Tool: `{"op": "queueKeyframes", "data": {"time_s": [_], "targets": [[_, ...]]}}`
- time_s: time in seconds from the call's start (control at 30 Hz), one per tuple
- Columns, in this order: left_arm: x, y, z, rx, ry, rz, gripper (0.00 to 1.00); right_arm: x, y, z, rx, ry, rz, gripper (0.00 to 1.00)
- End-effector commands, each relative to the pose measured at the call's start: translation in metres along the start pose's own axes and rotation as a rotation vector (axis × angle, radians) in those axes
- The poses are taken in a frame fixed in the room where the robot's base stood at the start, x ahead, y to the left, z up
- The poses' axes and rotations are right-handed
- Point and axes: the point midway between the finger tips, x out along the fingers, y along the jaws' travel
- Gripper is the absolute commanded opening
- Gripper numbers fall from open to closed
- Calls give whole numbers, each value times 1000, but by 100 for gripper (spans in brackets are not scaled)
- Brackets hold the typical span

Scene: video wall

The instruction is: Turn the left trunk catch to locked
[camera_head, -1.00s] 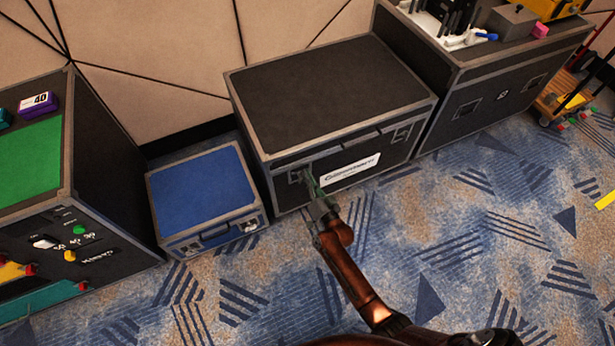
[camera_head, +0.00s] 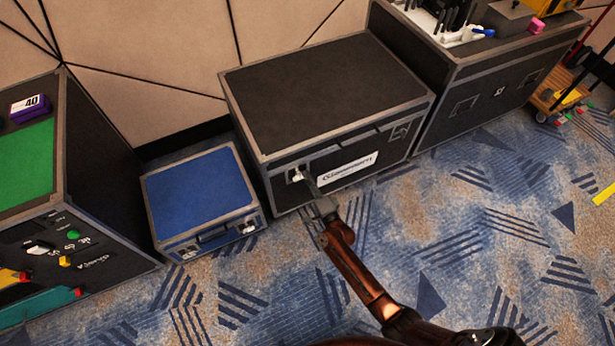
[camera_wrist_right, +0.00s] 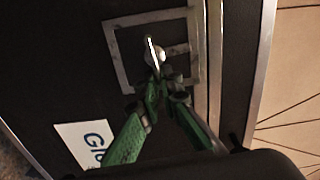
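The black trunk (camera_head: 330,95) with metal edges stands against the wall. Its left catch (camera_head: 298,175) is a small bright lever in a metal recess on the front face. In the right wrist view the catch (camera_wrist_right: 153,55) stands out as a thin silver lever, lengthwise in the picture. My right gripper (camera_head: 312,187) is just to the right of and below the catch. In the wrist view its green fingertips (camera_wrist_right: 166,90) are a little apart, close by the lever's near end; whether they touch it is unclear. My left gripper is out of view.
A white label (camera_head: 347,170) and a right catch (camera_head: 400,130) are on the trunk's front. A blue case (camera_head: 200,190) stands to the left, a green-topped console (camera_head: 25,160) beyond it. Another black case (camera_head: 480,100) adjoins on the right. Patterned carpet in front is clear.

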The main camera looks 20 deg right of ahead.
Motion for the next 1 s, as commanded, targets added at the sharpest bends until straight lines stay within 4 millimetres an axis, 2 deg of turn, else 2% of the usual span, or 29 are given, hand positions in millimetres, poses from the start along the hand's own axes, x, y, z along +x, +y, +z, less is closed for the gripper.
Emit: {"op": "queueKeyframes", "data": {"time_s": [0.4,0.8,0.83,1.0], "targets": [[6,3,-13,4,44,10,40,-1,4,-1,118,2,2,0],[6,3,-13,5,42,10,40,-1,5,-1,125,2,2,0],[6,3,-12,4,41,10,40,-1,5,-1,125,2,2,6],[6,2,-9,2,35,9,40,0,4,0,124,1,2,17]]}}
